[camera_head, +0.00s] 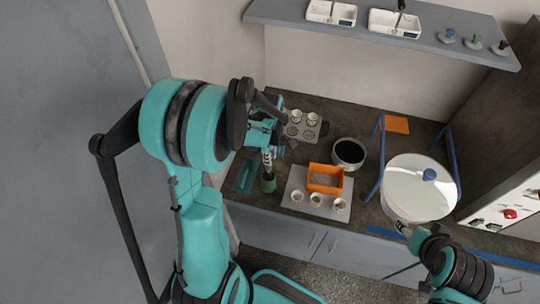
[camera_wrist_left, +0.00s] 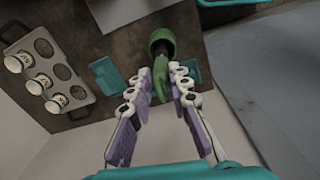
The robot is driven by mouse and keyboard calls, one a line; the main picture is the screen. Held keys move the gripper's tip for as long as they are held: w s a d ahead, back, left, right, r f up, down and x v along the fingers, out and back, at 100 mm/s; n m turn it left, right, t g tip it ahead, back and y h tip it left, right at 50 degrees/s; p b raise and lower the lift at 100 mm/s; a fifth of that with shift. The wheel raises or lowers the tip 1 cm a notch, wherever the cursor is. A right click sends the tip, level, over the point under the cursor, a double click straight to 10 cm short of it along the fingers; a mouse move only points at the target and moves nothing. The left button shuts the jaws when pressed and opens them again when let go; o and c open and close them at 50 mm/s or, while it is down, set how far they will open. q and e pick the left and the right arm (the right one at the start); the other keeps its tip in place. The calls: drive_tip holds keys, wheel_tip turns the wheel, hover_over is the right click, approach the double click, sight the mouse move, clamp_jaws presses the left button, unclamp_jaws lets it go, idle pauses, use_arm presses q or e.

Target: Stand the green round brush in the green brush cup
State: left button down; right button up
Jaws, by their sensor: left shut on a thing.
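My left gripper (camera_head: 268,158) reaches down over the counter from the left and is shut on the green round brush. In the left wrist view the green brush (camera_wrist_left: 160,82) shows between the fingertips of that gripper (camera_wrist_left: 164,76). The green brush cup (camera_head: 268,185) stands on the counter directly below the fingers; it also shows in the left wrist view (camera_wrist_left: 161,37). The brush lines up with the cup, but I cannot tell how deep it sits or whether it touches. My right gripper (camera_head: 403,230) is by the large white drum; its jaws are not clear.
A teal tray (camera_head: 243,176) lies left of the cup. A grey board (camera_head: 292,182) with an orange frame (camera_head: 325,179) and small cups lies to the right. A grey cup rack (camera_head: 318,131), a dark-filled bowl (camera_head: 348,153) and the white drum (camera_head: 400,178) stand around.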

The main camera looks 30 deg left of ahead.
use_arm(q)
drive_tip(key=c, duration=1.3)
unclamp_jaws()
drive_tip(key=shift+r, duration=0.1)
drive_tip(key=r, duration=1.1)
drive_tip(key=shift+s+r, duration=0.2)
drive_tip(key=shift+r, duration=0.2)
drive_tip(key=shift+f, duration=0.1)
drive_tip(key=s+d+f+m+t+b, duration=0.2)
drive_tip(key=s+d+f+m+b, duration=0.1)
drive_tip(key=m, duration=0.3)
drive_tip(key=s+d+f+m+t+b, duration=0.2)
drive_tip(key=s+d+f+m+b, duration=0.1)
drive_tip(key=m+b, duration=0.3)
drive_tip(key=s+d+f+m+t+b, duration=0.3)
drive_tip(key=s+d+f+m+b, duration=0.1)
drive_tip(key=m, duration=0.3)
drive_tip(key=shift+s, duration=0.35)
